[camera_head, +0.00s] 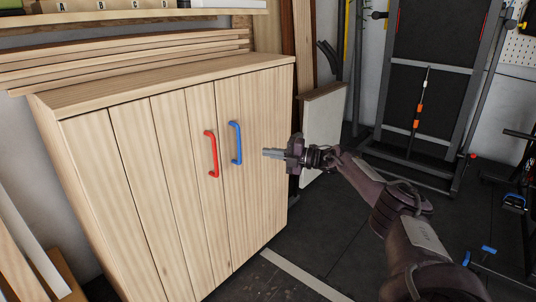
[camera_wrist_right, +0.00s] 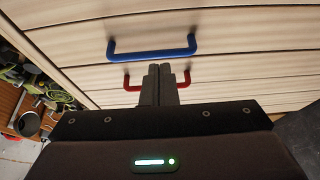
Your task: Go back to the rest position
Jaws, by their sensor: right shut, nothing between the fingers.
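My right gripper (camera_head: 273,153) is shut and empty, in front of the right door of a wooden cabinet. It points left, to the right of the blue handle (camera_head: 235,143) and apart from it. The red handle (camera_head: 211,154) is further left on the neighbouring door. Both cabinet doors look closed. In the right wrist view my shut fingers (camera_wrist_right: 161,72) show in the middle, with the blue handle (camera_wrist_right: 152,48) above and the red handle (camera_wrist_right: 134,84) partly hidden behind them. My left gripper is not in view.
The wooden cabinet (camera_head: 150,85) fills the left half, with planks (camera_head: 120,57) on and behind its top. A white panel (camera_head: 322,125) leans behind my right arm. A black folded frame (camera_head: 430,85) stands at the back right. Dark floor (camera_head: 340,230) is open right of the cabinet.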

